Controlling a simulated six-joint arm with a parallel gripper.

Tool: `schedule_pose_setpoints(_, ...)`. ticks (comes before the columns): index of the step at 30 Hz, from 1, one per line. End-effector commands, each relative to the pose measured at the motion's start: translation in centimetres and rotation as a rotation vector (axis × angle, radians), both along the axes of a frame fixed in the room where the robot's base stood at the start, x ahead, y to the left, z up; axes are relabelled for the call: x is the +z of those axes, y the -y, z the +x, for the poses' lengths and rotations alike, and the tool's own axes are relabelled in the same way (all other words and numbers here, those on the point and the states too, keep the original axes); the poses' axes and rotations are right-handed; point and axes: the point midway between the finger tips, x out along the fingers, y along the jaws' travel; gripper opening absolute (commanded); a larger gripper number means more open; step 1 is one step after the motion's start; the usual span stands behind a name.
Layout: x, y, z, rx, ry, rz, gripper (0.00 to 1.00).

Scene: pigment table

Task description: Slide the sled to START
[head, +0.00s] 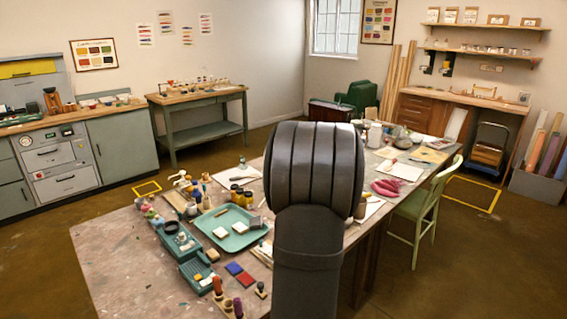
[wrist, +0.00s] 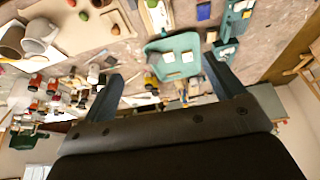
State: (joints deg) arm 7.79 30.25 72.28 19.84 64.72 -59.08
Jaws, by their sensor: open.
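A long teal fixture (head: 197,272), which may be the sled's track, lies along the left part of the table in the head view. A dark round piece (head: 171,227) sits on its far part; I cannot tell whether this is the sled. No START mark is readable. In the wrist view a similar teal fixture (wrist: 228,48) shows at the upper right, partly behind a finger. My gripper (wrist: 162,68) is open and empty, its two fingers wide apart above the table. In the head view my dark arm hides the gripper.
A teal tray (head: 236,241) with pale blocks lies right of the fixture; it also shows in the wrist view (wrist: 164,46). Blue and red blocks (head: 246,279), bottles and jars crowd nearby. The table's near left corner (head: 120,275) is clear. A green chair (head: 424,205) stands at right.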

Motion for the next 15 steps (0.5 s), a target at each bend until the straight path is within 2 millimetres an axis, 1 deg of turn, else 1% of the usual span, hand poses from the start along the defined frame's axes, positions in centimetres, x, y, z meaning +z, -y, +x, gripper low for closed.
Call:
schedule_pose_setpoints(1, -0.2, -0.2, 0.1, -0.008, -0.004, -0.002, 0.76)
schedule_pose_setpoints(4, -1.1, -1.1, 0.5, -0.062, -0.021, -0.01, 0.57)
schedule_pose_setpoints(6, -2.2, -2.0, 1.1, -0.132, -0.037, -0.021, 0.43)
schedule_pose_setpoints(7, -2.8, -2.6, 1.4, -0.169, -0.044, -0.026, 0.39)
schedule_pose_setpoints(11, -5.2, -5.1, 2.8, -0.344, -0.06, -0.045, 0.39)
schedule_pose_setpoints(15, -7.6, -8.1, 4.0, -0.524, -0.05, -0.048, 0.39)
